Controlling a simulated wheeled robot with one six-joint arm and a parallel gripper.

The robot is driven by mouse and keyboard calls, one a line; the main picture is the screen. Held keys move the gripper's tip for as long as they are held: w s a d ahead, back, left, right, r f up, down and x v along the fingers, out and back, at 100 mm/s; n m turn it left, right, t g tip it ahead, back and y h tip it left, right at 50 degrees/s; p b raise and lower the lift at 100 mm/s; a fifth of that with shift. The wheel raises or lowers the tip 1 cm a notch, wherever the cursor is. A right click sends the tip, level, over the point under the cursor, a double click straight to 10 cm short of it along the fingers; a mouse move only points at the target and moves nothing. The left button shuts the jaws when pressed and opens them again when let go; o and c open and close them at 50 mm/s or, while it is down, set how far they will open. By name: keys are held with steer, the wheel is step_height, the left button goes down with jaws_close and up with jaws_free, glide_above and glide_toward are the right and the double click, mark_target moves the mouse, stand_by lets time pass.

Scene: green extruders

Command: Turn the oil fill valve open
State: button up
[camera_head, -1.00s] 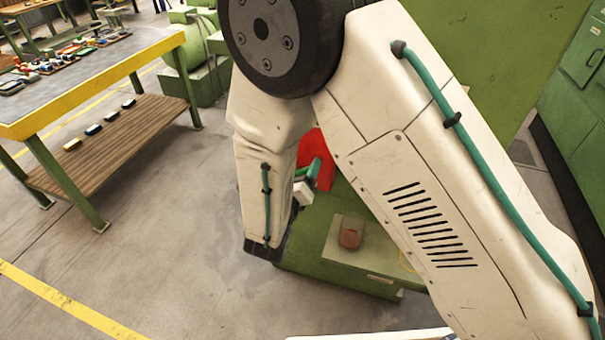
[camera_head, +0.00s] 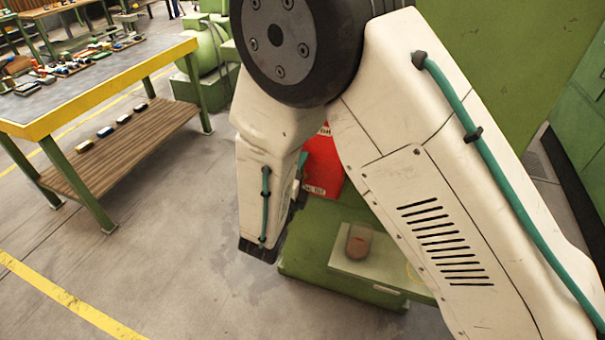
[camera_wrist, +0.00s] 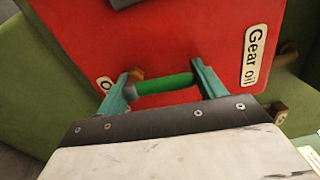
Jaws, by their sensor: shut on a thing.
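The oil fill valve shows in the wrist view as a green bar handle (camera_wrist: 165,84) with a brass fitting (camera_wrist: 136,75) at its left end. It lies in front of a red panel (camera_wrist: 190,35) with a white "Gear oil" label (camera_wrist: 256,55). A second white label (camera_wrist: 105,84) is mostly hidden behind the left finger. My gripper (camera_wrist: 163,88) has its two teal fingers at either end of the green handle and is shut on it.
More brass fittings (camera_wrist: 288,54) stick out right of the panel. A green machine base (camera_head: 310,245) with a brownish knob (camera_head: 359,240) stands below. A yellow-edged workbench (camera_head: 90,85) with tools stands at the left. The floor between is clear.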

steer(key=shift+a+n, duration=0.15)
steer(key=shift+n, duration=0.35)
steer(key=o, duration=1.3)
steer(key=shift+a, duration=0.1)
steer(key=v, duration=0.7)
steer(key=shift+s+a, duration=0.1)
steer(key=shift+s, duration=0.25)
